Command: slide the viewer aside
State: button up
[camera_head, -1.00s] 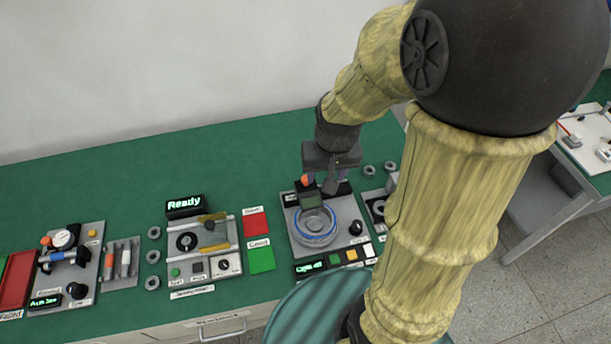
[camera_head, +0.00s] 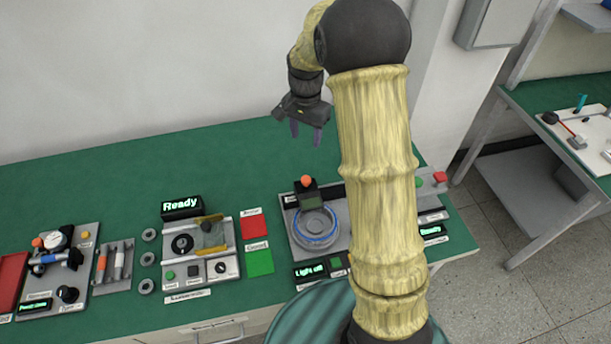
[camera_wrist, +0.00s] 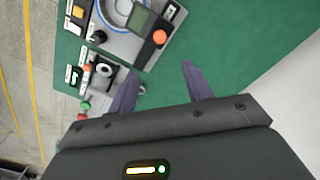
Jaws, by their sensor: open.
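The viewer (camera_head: 309,197) is a dark block with a small greenish screen and an orange knob. It stands at the back of a grey station, at the rear edge of a blue-rimmed ring (camera_head: 315,228). In the wrist view the viewer (camera_wrist: 138,18) partly overlaps the ring (camera_wrist: 113,16). My gripper (camera_head: 306,133) is open and empty, raised above and behind the viewer, apart from it. In the wrist view my gripper (camera_wrist: 160,72) has both fingers spread over bare green bench. My arm hides the right part of the station in the head view.
A display reading "Light off" (camera_head: 309,271) sits at the station's front. Left are red (camera_head: 254,226) and green (camera_head: 260,262) pads and a station with a "Ready" display (camera_head: 182,206). The green bench (camera_head: 100,180) is clear along the back. A wall stands behind.

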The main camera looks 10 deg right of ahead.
aim_at(306, 178)
notch_tip(306, 178, down, 17)
jog(key=p, duration=0.3)
jog(key=shift+f+p, duration=0.15)
jog(key=shift+p, duration=0.25)
grip_shut()
jog(key=shift+d, duration=0.1)
